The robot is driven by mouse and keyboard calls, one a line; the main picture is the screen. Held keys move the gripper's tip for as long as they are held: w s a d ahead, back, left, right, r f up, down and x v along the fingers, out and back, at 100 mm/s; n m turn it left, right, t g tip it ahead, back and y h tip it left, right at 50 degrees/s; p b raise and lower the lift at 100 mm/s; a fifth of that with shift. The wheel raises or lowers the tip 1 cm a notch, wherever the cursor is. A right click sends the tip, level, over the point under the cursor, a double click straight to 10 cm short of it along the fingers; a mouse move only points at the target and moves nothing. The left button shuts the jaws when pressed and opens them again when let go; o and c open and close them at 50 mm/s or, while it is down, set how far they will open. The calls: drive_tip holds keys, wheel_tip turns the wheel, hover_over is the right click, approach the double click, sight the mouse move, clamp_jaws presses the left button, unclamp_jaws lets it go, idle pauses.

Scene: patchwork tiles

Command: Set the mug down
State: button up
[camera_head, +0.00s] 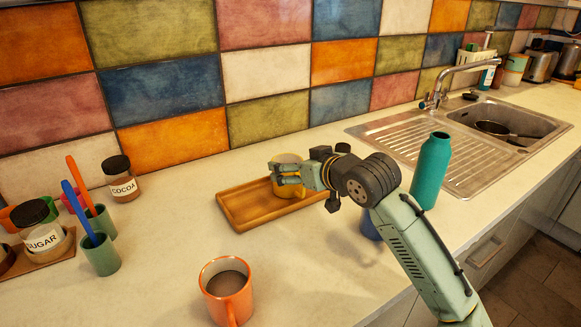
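A yellow mug (289,160) is at the wooden tray (239,208), near its right end. My gripper (281,174) reaches in from the right, with its fingers around the mug and closed on it. The fingers hide much of the mug's body. The mug looks upright; I cannot tell whether its base touches the tray. The left part of the tray is bare. A second mug, orange with dark contents (228,288), stands on the counter in front of the tray.
Cocoa (121,179) and sugar (43,238) jars and green cups with utensils (101,254) stand left. The sink (504,124) is at right.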

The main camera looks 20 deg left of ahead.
drive_tip(key=b+v, duration=0.1)
drive_tip(key=v, duration=0.8)
drive_tip(key=shift+b, duration=0.4)
drive_tip(key=shift+r, duration=0.1)
